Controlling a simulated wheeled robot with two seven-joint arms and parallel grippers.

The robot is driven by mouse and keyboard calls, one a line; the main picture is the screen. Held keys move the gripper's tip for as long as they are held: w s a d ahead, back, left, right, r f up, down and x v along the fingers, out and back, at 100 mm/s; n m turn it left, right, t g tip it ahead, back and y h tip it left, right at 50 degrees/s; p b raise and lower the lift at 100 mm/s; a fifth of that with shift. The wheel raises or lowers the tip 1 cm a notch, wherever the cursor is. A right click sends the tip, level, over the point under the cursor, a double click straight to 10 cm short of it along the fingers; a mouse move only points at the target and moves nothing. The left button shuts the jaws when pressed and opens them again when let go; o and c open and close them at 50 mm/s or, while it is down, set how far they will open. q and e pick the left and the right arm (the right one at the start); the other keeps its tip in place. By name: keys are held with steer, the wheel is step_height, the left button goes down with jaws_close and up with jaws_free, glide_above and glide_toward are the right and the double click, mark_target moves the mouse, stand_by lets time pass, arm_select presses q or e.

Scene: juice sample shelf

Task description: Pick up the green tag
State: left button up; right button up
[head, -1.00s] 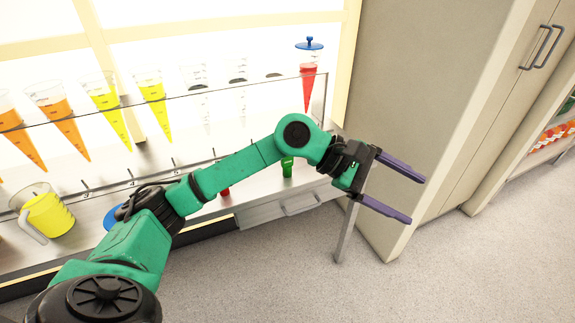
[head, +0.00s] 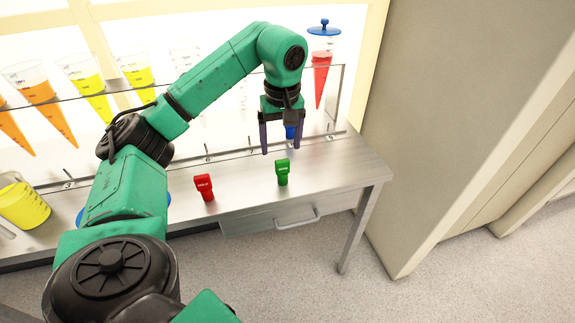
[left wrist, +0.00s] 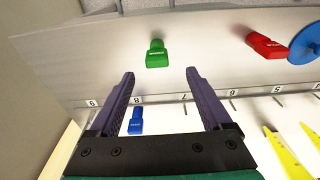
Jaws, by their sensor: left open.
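The green tag (head: 283,172) stands on the steel counter near its front edge, right of the red tag. In the left wrist view the green tag (left wrist: 157,54) lies ahead of the fingertips, between their lines and apart from them. My left gripper (head: 280,150) points down above the counter, open and empty, behind the green tag in the head view. Its two purple fingers also show in the left wrist view (left wrist: 160,72). My right gripper is not in view.
A red tag (head: 204,187) stands to the left on the counter (head: 335,178). A blue tag (left wrist: 135,121) is near the numbered rail, partly behind my gripper in the head view. A red cone with a blue lid (head: 320,80) hangs at the back right. A yellow jug (head: 22,205) stands far left.

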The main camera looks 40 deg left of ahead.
mark_target(282, 170)
arm_select(q)
step_height(282, 170, down, 3)
steer(key=shift+s+a+r, duration=0.1)
steer(key=shift+a+r, duration=0.05)
steer(key=f, duration=0.2)
steer(key=w+f, duration=0.1)
steer(key=f, duration=0.4)
steer(key=shift+w+a+f+b, duration=0.2)
steer(key=shift+a+f+b, duration=0.1)
steer(key=shift+b, duration=0.1)
jaws_close()
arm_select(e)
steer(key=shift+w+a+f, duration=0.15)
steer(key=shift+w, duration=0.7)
